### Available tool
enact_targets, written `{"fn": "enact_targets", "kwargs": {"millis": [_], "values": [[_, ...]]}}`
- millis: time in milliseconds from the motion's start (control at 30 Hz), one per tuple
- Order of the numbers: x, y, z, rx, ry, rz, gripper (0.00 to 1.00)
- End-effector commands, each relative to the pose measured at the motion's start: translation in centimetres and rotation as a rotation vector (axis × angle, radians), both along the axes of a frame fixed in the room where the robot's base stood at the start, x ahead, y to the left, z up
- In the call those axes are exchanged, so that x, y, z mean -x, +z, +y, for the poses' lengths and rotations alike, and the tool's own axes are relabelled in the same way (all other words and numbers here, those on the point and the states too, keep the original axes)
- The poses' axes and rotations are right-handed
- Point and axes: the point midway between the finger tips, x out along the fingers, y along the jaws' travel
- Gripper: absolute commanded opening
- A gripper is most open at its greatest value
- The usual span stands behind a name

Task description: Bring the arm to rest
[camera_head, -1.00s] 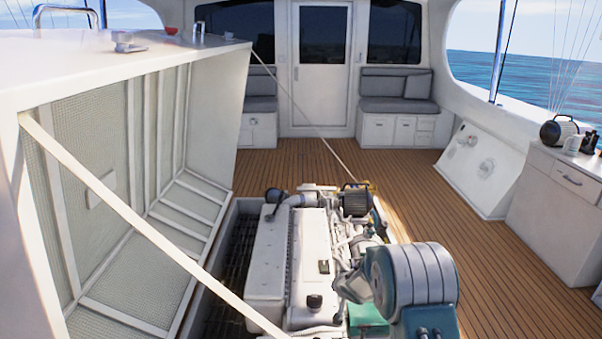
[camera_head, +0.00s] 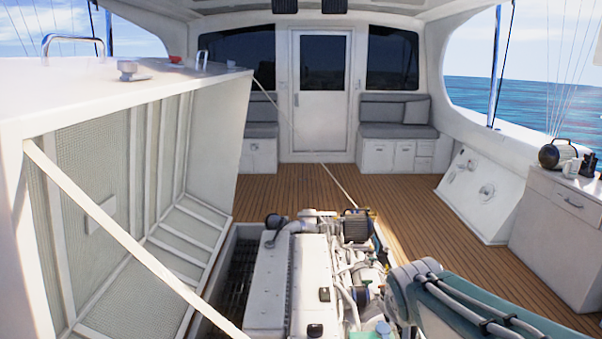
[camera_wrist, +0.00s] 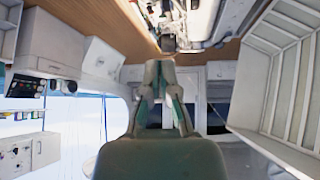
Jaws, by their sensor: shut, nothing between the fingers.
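My gripper (camera_wrist: 160,70) shows in the wrist view, its fingertips together with nothing between them. That view is upside down, with the deck and the engine (camera_wrist: 200,20) along its top, beyond and apart from the fingertips. In the head view my arm reaches in from the lower right corner, in front of the right side of the engine (camera_head: 283,285). The gripper itself cannot be made out there.
The raised engine hatch (camera_head: 100,105) stands on the left, with a pale strap (camera_head: 130,235) crossing from it to the lower middle. A white cabinet (camera_head: 560,245) is at the right. Teak deck (camera_head: 420,225) lies clear between engine and cabinet. Cushioned seats (camera_head: 395,115) are at the back.

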Motion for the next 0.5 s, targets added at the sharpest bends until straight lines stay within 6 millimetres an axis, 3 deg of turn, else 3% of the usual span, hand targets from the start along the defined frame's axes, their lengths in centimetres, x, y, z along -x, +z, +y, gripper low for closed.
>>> {"fn": "enact_targets", "kwargs": {"millis": [33, 300, 500], "values": [[2.0, 0.7, 0.0, -0.002, 0.005, 0.007, 0.00], [11.7, 1.4, 0.9, -0.023, 0.074, 0.085, 0.00], [17.0, 0.8, 1.9, -0.047, 0.138, 0.129, 0.00]]}}
